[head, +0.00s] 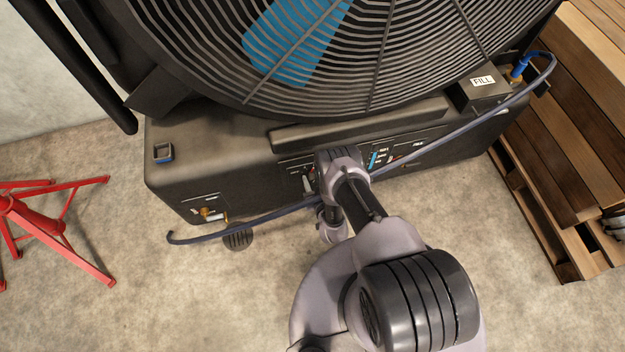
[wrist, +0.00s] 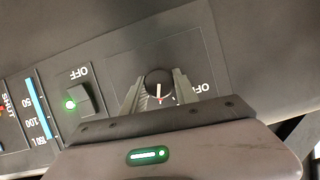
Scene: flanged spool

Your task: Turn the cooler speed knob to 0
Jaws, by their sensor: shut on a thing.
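The cooler (head: 240,148) is a large dark unit with a round fan grille above a control panel on its front face. In the wrist view the speed knob (wrist: 158,82) is a round black knob with a pale pointer line, on a dark panel plate. My gripper (wrist: 160,90) is shut on the knob, one grey finger on each side. The pointer line runs down toward my gripper's body. Lettering by the knob is partly hidden by the right finger, and other marks around it cannot be read. In the head view my arm hides the knob.
Left of the knob in the wrist view are a switch (wrist: 82,98) marked OFF with a green light and a blue level gauge (wrist: 38,108). A blue hose (head: 430,140) crosses the cooler's front. A red stand (head: 45,225) is at left, a wooden pallet (head: 555,200) at right.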

